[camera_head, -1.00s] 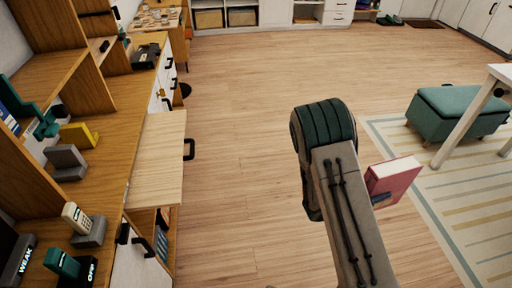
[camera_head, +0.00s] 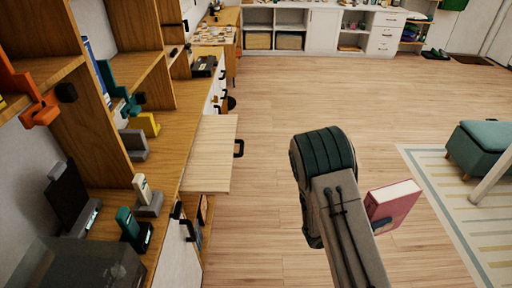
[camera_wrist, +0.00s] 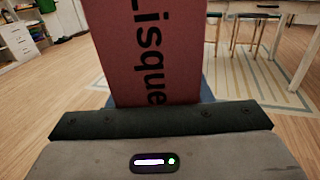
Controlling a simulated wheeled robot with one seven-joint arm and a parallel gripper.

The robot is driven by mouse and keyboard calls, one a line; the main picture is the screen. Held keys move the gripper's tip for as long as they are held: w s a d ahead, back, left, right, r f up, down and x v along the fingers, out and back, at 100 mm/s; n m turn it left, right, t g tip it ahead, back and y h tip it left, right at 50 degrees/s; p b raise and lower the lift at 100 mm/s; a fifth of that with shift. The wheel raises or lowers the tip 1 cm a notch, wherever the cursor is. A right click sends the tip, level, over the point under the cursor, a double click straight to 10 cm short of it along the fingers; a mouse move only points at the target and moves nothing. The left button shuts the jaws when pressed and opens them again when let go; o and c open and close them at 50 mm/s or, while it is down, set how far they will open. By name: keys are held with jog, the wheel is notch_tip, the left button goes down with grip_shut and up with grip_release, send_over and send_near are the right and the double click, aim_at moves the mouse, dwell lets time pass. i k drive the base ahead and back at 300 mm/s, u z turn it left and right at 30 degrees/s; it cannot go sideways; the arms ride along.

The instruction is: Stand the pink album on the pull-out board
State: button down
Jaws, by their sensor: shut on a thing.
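The pink album (camera_head: 396,201) is held out over the floor at the right of my arm in the head view, its white page edge facing up. In the wrist view the album (camera_wrist: 150,50) stands up from my gripper (camera_wrist: 165,112), with dark lettering on its cover. My gripper is shut on it; the fingertips are mostly hidden behind the arm and album. The pull-out board (camera_head: 211,155) is a pale wooden shelf extended from the desk at the left, with a dark handle on its front edge. Its top is bare. The album is well to the right of it, apart.
The wooden desk (camera_head: 166,170) with upright dividers carries phones, a yellow block and grey holders beside the board. An open cabinet door (camera_head: 178,250) sits below the board. A teal ottoman (camera_head: 482,150) stands on the striped rug at right. The middle floor is clear.

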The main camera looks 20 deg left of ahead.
aim_at(211, 146)
jog(key=u, duration=0.9)
jog(key=i, duration=0.9)
